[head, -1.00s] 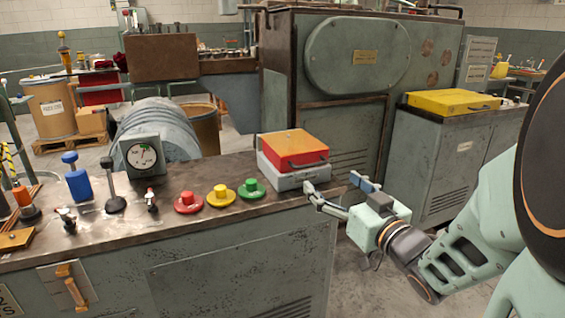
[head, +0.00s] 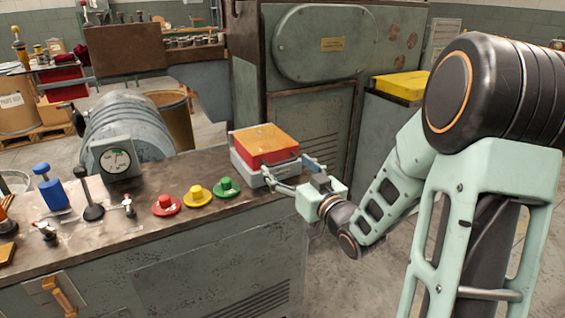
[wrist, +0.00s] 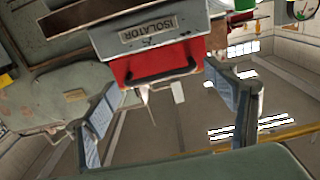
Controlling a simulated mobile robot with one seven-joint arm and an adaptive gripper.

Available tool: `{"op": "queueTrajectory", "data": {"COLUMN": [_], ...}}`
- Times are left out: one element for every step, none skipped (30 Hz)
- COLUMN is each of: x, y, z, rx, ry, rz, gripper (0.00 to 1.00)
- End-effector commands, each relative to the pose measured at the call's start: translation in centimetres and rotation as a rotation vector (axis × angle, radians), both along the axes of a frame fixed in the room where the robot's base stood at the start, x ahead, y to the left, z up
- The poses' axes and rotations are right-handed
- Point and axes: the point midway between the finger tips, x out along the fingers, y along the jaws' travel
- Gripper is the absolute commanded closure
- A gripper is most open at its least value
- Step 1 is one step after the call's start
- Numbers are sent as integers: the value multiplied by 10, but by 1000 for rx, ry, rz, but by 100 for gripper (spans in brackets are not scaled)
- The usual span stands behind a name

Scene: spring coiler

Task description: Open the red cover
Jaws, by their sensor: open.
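The red cover (head: 266,152), with an orange-looking top, lies closed on a low grey box (head: 250,174) at the right end of the bench. The wrist view shows the red cover (wrist: 160,62) with a dark bar handle (wrist: 158,76) across its face, and the box is labelled "ISOLATOR" (wrist: 148,27). My gripper (head: 287,169) is in front of the cover's right side, close to the handle. In the wrist view my gripper (wrist: 163,80) is open, with one finger on each side of the handle and nothing clearly held. I cannot tell whether a finger touches the box.
Green (head: 226,188), yellow (head: 198,196) and red (head: 166,205) buttons stand left of the box. A gauge (head: 114,160) and levers are further left. A large grey machine (head: 330,60) rises behind. A yellow cover (head: 401,84) sits on a cabinet at the right.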

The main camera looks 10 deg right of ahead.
Motion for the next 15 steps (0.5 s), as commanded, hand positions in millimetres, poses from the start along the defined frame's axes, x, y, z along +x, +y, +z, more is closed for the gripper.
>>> {"op": "queueTrajectory", "data": {"x": [7,11,15,17,20,22,23,24,25,25,25,25,25,25,25], "y": [3,4,6,6,6,7,8,8,8,8,8,8,8,8,8], "z": [-2,-1,-1,-1,-1,-1,-1,0,0,0,0,0,0,0,0], "rx": [0,0,0,-1,-1,0,0,0,0,0,0,0,0,0,0], "ry": [0,0,0,0,1,1,1,1,1,1,1,1,1,1,1], "rz": [3,3,2,2,1,1,0,1,1,1,0,0,0,0,0], "gripper": [22,22,22,22,22,22,22,22,22,22,22,22,22,22,22]}}
